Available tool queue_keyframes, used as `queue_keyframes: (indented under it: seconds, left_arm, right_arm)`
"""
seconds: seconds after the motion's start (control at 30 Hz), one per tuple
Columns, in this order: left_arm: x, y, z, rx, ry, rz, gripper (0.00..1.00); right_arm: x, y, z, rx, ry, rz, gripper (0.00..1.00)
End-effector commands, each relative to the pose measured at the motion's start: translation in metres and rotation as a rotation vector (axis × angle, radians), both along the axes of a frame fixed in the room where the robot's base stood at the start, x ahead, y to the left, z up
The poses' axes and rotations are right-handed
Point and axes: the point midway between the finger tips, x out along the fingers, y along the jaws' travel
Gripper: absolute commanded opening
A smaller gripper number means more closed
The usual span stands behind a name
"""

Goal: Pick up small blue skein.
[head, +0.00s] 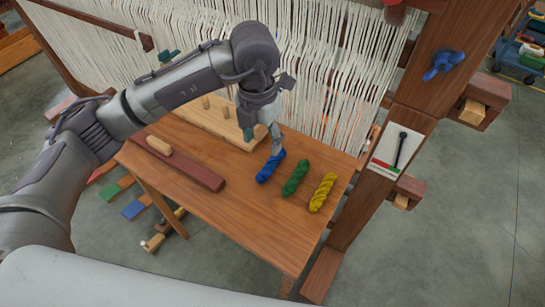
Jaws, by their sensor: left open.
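The small blue skein (265,173) lies on the wooden table, left of a green skein (296,178) and a yellow skein (323,193). My left gripper (277,150) is open and points down at the upper end of the blue skein. Its fingertips overlap that end in the picture; I cannot tell whether they touch it. My right gripper is not in view.
The wooden table (240,213) has free room in front of the skeins. A dark red beam with a wooden piece (159,145) lies at its left. A pegged board (195,125) is behind. The loom's white threads (330,60) and post (408,110) stand close behind and right.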

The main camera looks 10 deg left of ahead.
Motion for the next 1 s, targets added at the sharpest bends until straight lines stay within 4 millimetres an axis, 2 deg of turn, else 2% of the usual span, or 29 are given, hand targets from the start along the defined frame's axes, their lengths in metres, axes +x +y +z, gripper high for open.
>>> queue_keyframes:
  seconds: [0.13,0.4,0.6,0.73,0.87,1.0]
  left_arm:
    - [0.002,0.008,-0.014,0.038,-0.002,0.014,0.6]
    - [0.002,0.007,-0.066,0.033,-0.003,0.011,0.6]
    - [0.002,0.006,-0.083,0.032,-0.006,0.009,0.6]
    - [0.001,0.005,-0.094,0.033,-0.003,0.009,0.6]
    - [0.001,0.003,-0.114,0.032,0.0,0.01,0.6]
    - [0.002,0.003,-0.131,0.031,-0.003,0.01,0.6]
  right_arm:
    - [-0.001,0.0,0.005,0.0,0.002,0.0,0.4]
    - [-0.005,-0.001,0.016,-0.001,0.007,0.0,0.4]
    - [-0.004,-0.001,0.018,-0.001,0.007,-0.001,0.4]
    - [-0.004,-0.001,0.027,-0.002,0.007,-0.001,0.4]
    - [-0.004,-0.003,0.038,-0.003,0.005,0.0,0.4]
    - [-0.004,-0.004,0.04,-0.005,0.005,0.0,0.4]
